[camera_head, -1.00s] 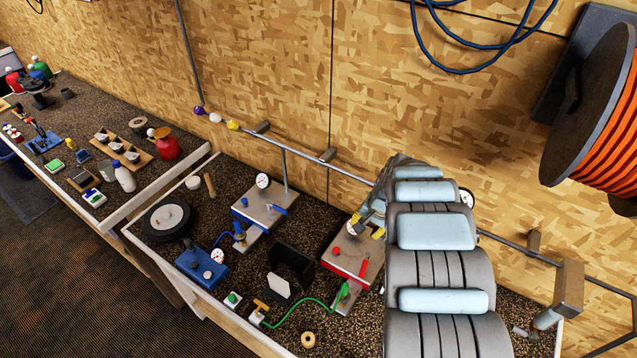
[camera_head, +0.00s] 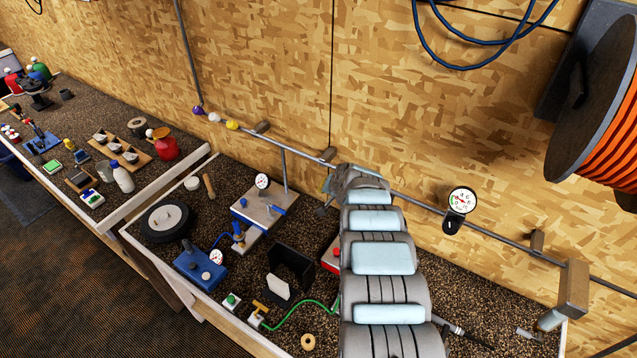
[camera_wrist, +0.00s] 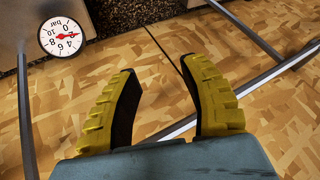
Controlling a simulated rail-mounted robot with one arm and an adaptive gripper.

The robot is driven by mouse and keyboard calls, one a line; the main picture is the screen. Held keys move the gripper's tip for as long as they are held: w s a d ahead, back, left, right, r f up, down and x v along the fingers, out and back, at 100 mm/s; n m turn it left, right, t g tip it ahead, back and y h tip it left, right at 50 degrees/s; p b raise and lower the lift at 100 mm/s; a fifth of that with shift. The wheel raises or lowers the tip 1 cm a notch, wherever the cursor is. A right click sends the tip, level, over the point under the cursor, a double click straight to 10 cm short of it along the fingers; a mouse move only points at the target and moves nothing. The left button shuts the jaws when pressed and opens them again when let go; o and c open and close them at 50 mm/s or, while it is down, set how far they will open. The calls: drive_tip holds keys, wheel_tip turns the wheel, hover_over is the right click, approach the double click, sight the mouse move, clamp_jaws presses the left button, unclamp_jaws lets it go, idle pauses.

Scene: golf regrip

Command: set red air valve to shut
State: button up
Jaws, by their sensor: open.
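My gripper (camera_wrist: 160,66) is open and empty in the wrist view, its two yellow ribbed fingers apart. Between and beyond them are the wooden wall panel and a grey pipe. In the head view my arm hides the fingers. A red-edged station (camera_head: 329,263) shows only its left part beside my arm. The red lever on it is hidden behind my arm, so its present position cannot be told. No red valve shows in the wrist view.
A pipe rail (camera_head: 420,203) runs along the wall, with a pressure gauge (camera_head: 462,201) on the right. A gauge (camera_wrist: 62,37) shows left of my fingers. A blue-lever station (camera_head: 263,208), black stand (camera_head: 291,265) and green hose (camera_head: 300,306) lie left of my arm.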

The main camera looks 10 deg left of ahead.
drive_tip(key=shift+w+a+r+t+y+b, duration=0.1)
drive_tip(key=shift+w+a+t, duration=0.35)
drive_tip(key=shift+a, duration=0.35)
drive_tip(key=shift+w+a+r+t+y+b, duration=0.1)
drive_tip(key=shift+w+a+t, duration=0.1)
drive_tip(key=shift+w+a, duration=0.45)
drive_tip(key=shift+w+a+t+y+b, duration=0.1)
drive_tip(key=shift+w+a+t, duration=0.25)
drive_tip(key=shift+a, duration=0.6)
